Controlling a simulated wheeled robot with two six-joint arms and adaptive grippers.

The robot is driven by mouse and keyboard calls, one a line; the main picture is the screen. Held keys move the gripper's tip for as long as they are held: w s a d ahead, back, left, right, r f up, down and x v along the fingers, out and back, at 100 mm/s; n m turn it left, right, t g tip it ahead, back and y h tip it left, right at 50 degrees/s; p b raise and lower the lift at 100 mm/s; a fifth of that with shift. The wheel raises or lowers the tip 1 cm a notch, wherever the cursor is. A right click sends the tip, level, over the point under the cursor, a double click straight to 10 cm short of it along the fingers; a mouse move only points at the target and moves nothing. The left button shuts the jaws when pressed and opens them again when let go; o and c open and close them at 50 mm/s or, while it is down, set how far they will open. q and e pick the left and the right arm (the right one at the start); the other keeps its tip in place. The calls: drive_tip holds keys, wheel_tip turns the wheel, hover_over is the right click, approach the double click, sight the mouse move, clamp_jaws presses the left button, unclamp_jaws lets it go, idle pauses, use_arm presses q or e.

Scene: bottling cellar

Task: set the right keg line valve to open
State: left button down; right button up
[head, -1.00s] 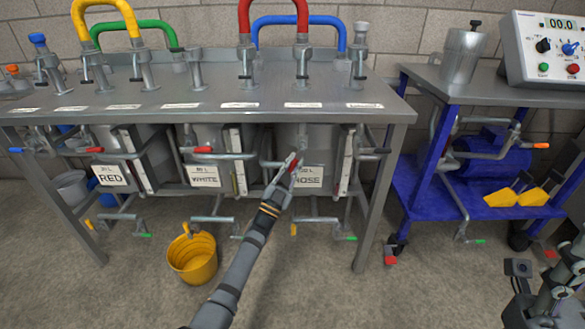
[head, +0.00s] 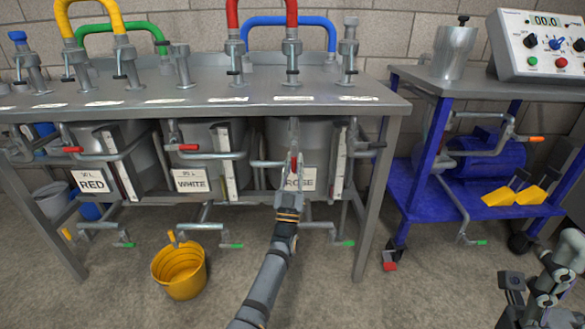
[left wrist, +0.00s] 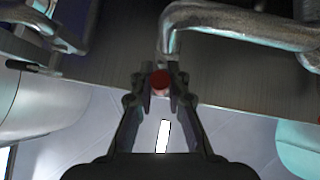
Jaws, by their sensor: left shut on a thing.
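The keg line bench carries kegs labelled RED (head: 91,181), WHITE (head: 190,180) and ROSE (head: 293,183). The right-hand line, at the ROSE keg, has a grey pipe (head: 268,163) and a red valve handle (head: 294,163). My left gripper (head: 293,160) is shut on this handle, in front of the ROSE label, which it partly covers. In the left wrist view the handle's round red end (left wrist: 160,82) sits between the fingertips. Its exact angle is hard to tell. My right arm (head: 545,290) shows at the lower right; its fingers cannot be made out.
The other red handles, at WHITE (head: 187,147) and RED (head: 73,149), point sideways. Green-ended levers (head: 232,245) hang low below the kegs. A yellow bucket (head: 180,270) stands on the floor at left. A blue cart (head: 420,185) with a pump stands at right.

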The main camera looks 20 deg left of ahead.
use_arm(q)
drive_tip(key=shift+f, duration=0.1)
idle(0.3)
drive_tip(key=c, duration=1.3)
unclamp_jaws()
drive_tip(key=v, duration=1.2)
